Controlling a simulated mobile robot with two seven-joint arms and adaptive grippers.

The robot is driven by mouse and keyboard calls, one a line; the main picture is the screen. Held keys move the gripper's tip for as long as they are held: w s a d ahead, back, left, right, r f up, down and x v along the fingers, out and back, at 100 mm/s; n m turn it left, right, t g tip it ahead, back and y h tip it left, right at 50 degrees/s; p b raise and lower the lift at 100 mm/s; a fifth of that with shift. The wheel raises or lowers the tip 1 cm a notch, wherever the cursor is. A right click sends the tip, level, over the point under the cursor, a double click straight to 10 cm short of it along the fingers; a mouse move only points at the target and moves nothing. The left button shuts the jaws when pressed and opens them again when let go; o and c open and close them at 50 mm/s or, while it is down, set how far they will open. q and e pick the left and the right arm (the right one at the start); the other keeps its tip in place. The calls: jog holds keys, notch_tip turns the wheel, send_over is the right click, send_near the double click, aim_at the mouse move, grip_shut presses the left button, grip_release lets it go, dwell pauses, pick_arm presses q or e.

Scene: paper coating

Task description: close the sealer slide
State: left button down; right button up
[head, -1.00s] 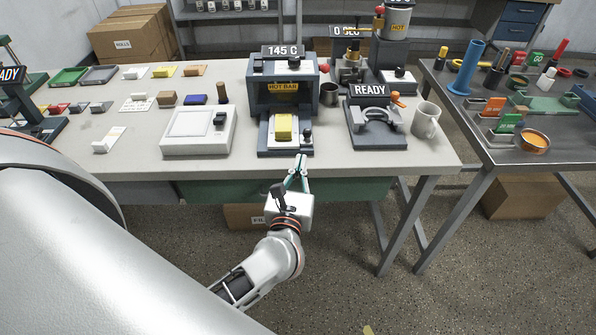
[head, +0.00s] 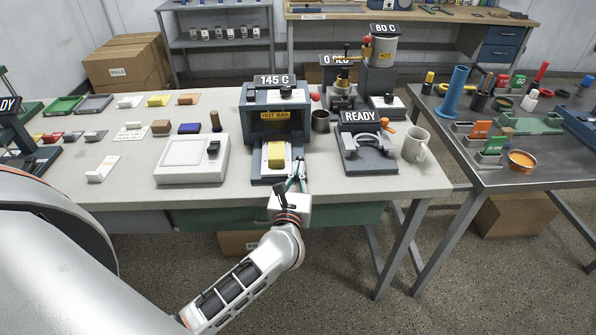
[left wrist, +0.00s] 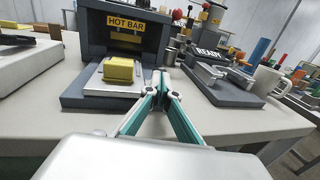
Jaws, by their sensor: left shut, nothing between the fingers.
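The hot-bar sealer (head: 253,127), a dark blue frame with a "145 C" sign, stands near the table's front edge. Its light slide plate (head: 264,160) sticks out in front of the opening, carrying a yellow block (head: 276,155). The slide and block also show in the left wrist view, with the yellow block (left wrist: 118,70) ahead-left of the fingers. My left gripper (head: 301,162) is shut and empty at the slide's front right corner. In the left wrist view its fingertips (left wrist: 161,78) are beside the slide's right side; contact cannot be told. The slide's knob is largely hidden by the fingers.
A "READY" device (head: 368,158) stands close on the right, with a white mug (head: 415,144) beyond it. A metal cup (head: 321,120) stands behind-right of the sealer. A white flat box (head: 192,160) lies left. A second table (head: 508,180) is at right.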

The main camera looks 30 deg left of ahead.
pick_arm(q)
jog(key=x, duration=0.3)
jog(key=a+x, duration=0.1)
jog(key=x, duration=0.2)
jog(key=b+x, duration=0.1)
jog(key=x, duration=0.2)
jog(key=shift+s+a, duration=0.3)
jog(key=shift+s, duration=0.05)
